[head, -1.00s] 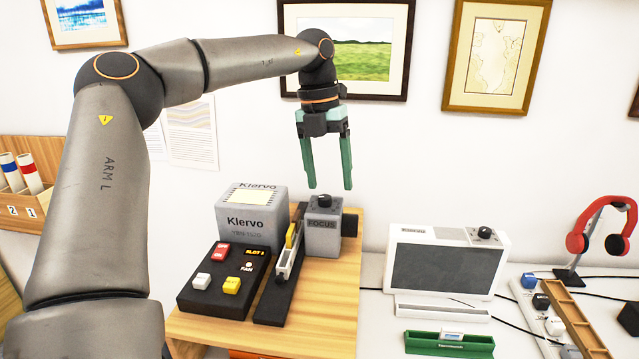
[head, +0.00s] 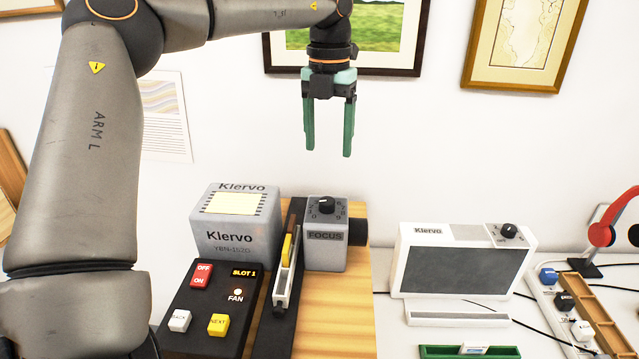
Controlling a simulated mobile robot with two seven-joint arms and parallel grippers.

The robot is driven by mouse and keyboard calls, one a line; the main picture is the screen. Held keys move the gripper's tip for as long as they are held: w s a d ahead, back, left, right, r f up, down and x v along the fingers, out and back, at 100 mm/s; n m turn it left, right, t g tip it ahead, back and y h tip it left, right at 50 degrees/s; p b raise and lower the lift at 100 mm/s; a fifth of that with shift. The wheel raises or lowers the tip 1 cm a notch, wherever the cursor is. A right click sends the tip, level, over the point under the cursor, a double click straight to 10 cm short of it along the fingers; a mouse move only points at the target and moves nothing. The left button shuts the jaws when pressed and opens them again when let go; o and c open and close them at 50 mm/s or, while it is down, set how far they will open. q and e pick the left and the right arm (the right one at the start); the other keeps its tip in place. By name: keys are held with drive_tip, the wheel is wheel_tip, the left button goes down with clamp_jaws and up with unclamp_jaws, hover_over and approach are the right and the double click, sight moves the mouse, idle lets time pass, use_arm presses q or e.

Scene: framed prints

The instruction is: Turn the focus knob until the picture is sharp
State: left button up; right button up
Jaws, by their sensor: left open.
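The grey projector box labelled Klervo (head: 235,240) stands on a wooden stand (head: 345,310). To its right is a grey block marked FOCUS (head: 325,250) with a black knob (head: 326,205) on top and a dark lens (head: 357,231) on its right side. My left gripper (head: 329,150) hangs fingers down above the knob, apart from it, with its green jaws open and empty. No projected picture shows in view. My right gripper is not in view.
A black panel with OFF/ON, BACK and NEXT buttons (head: 218,324) and a black slide rail (head: 283,285) lie in front. A white Klervo screen unit (head: 460,265) with its own knob (head: 509,230) stands right, near red headphones (head: 602,234) and a wooden tray (head: 590,300).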

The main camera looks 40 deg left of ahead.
sight(327, 201)
use_arm(q)
drive_tip(key=f, duration=0.4)
drive_tip(key=f+p, duration=0.1)
drive_tip(key=f, duration=0.7)
drive_tip(key=shift+w+a+f, duration=0.2)
drive_tip(key=shift+a, duration=0.05)
clamp_jaws()
idle(0.3)
